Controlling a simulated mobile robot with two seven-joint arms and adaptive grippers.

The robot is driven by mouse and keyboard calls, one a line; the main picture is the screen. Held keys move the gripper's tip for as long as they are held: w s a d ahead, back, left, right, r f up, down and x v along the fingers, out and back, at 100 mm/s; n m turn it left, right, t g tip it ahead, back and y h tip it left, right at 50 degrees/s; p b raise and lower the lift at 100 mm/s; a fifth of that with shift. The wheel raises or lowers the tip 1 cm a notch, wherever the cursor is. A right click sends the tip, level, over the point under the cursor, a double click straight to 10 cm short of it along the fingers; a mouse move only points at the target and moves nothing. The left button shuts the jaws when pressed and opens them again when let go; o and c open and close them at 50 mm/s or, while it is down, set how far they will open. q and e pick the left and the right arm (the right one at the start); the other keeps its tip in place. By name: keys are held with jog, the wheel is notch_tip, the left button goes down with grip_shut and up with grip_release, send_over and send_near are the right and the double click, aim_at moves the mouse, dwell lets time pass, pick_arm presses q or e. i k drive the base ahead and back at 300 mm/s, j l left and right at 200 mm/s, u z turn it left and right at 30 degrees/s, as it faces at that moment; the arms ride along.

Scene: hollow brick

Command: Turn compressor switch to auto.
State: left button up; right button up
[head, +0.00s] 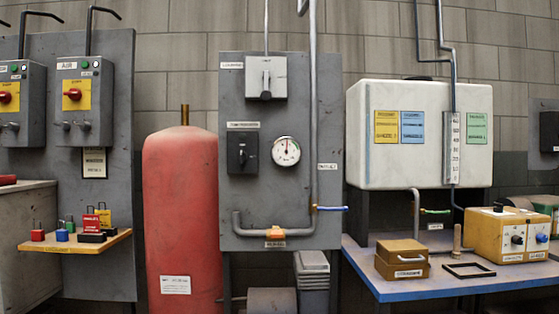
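A black switch box (242,155) with a dark rotary knob is on the grey panel (263,204) in the middle of the head view. The label above it is too small to read surely; it appears to be the compressor switch. Its knob looks roughly upright, but the setting marks cannot be made out. Neither of my grippers shows in the head view.
A round gauge (286,151) sits right of the switch and a light grey switch (266,77) above it. A red tank (180,220) stands left of the panel. A blue-edged bench (410,289) is at right, a wooden shelf (60,246) at left.

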aim_at(242, 156)
jog(key=i+l, duration=0.4)
jog(key=i+l+u, duration=0.2)
jog(key=l+u, duration=0.25)
jog(key=i+l+u, duration=0.2)
jog(key=l+u, duration=0.25)
jog(key=j, duration=0.1)
